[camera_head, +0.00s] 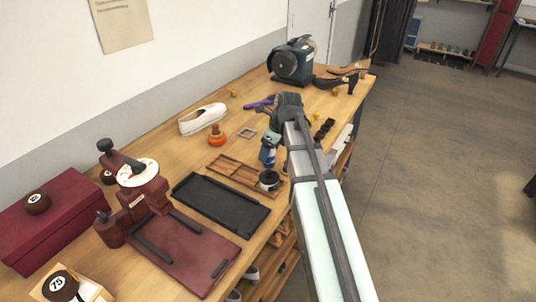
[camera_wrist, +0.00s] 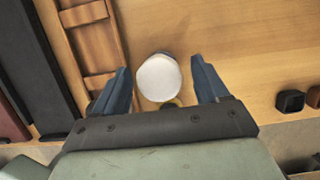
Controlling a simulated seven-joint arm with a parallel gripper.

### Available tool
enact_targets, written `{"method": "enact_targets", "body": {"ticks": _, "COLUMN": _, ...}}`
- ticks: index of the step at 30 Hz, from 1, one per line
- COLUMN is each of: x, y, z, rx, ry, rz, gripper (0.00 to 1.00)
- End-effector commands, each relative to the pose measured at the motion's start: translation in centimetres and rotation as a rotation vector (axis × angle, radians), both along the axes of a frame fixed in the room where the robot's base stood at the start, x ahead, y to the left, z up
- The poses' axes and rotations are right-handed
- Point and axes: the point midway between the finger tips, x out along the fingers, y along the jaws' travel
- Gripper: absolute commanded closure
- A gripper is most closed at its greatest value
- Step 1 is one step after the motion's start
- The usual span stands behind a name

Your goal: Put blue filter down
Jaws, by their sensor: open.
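In the wrist view, a round object with a white top (camera_wrist: 160,78) sits between my gripper's fingers; I take it for the blue filter. Only a thin dark bluish edge shows at its far side and a bit of yellow at its near side. My gripper (camera_wrist: 160,85) is open, with one blue finger on each side and gaps between the fingers and the white top. In the head view my gripper (camera_head: 267,160) points down over the bench beside the wooden tray (camera_head: 235,173). Blue and white show there, but I cannot separate finger from filter.
A dark pot (camera_head: 268,181) stands by the wooden tray's near end. A black tray (camera_head: 220,205) and a red press (camera_head: 143,195) lie nearer. An orange-based item (camera_head: 217,138), a white shoe (camera_head: 203,118) and a green machine (camera_head: 292,62) stand farther back. Small dark blocks (camera_wrist: 290,101) lie to the right.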

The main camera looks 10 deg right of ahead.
Motion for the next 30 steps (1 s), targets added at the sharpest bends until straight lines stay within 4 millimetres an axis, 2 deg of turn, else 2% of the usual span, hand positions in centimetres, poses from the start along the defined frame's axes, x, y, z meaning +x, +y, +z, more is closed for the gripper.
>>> {"method": "enact_targets", "body": {"ticks": 6, "x": -0.7, "y": -0.7, "z": 3.4, "rx": 0.000, "ry": -0.003, "rz": -0.001, "gripper": 0.26}}
{"method": "enact_targets", "body": {"ticks": 15, "x": -1.5, "y": -1.6, "z": 7.3, "rx": 0.000, "ry": -0.001, "rz": -0.001, "gripper": 0.26}}
{"method": "enact_targets", "body": {"ticks": 21, "x": -1.8, "y": -1.9, "z": 8.5, "rx": 0.000, "ry": 0.000, "rz": -0.001, "gripper": 0.26}}
{"method": "enact_targets", "body": {"ticks": 30, "x": -1.9, "y": -1.9, "z": 8.8, "rx": 0.000, "ry": 0.000, "rz": 0.000, "gripper": 0.26}}
